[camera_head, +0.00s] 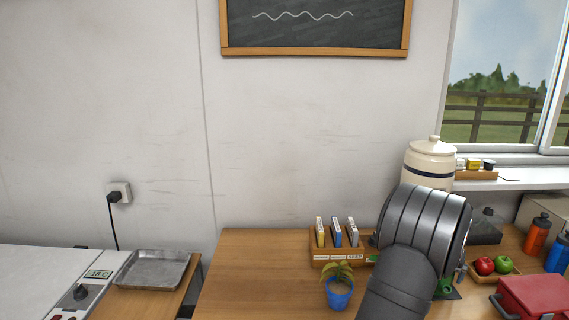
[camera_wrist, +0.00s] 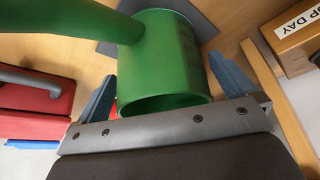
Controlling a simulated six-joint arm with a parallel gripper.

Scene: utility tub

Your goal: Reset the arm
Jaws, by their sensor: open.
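In the wrist view my gripper (camera_wrist: 167,85) is open, with its two blue-grey fingers spread wide. A green cylindrical vessel (camera_wrist: 165,62) with a long green tube lies between and beyond the fingers, its round rim close to the gripper's body. I cannot tell whether the fingers touch it. In the head view my arm's dark grey links rise at the lower right and hide the gripper. Only a small green part of the vessel (camera_head: 446,288) shows beside them.
A wooden holder (camera_head: 327,262) with cards and a blue potted plant (camera_head: 340,292) stand left of my arm. Right are a fruit tray (camera_head: 505,269), a red box (camera_head: 535,297) and bottles (camera_head: 538,234). A cream jar (camera_head: 430,163) stands behind. The table's left part is clear.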

